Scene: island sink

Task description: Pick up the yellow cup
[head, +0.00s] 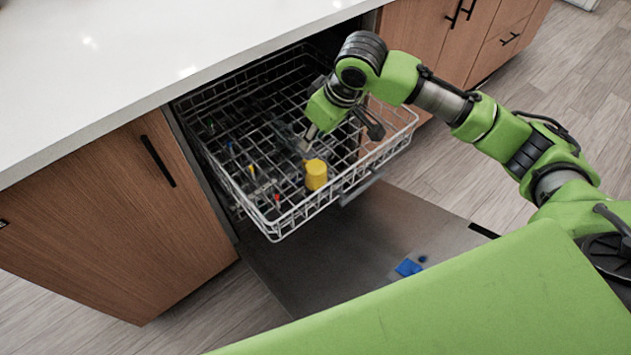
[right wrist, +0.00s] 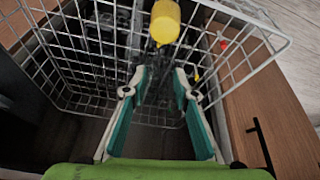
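The yellow cup (head: 316,175) is in the wire dishwasher rack (head: 277,233), near its front side. It also shows at the top of the right wrist view (right wrist: 165,22), beyond my fingertips. My right gripper (head: 307,138) is over the rack, just behind the cup and apart from it. In the right wrist view my right gripper (right wrist: 160,76) has its two fingers spread with a gap between them and nothing held. My left gripper is not in view.
The rack is pulled out above the open dishwasher door (head: 340,255). Small coloured items lie in the rack. A blue item (head: 408,267) lies on the door. A white countertop (head: 120,60) overhangs the rack's back, with wooden cabinets (head: 105,215) on both sides.

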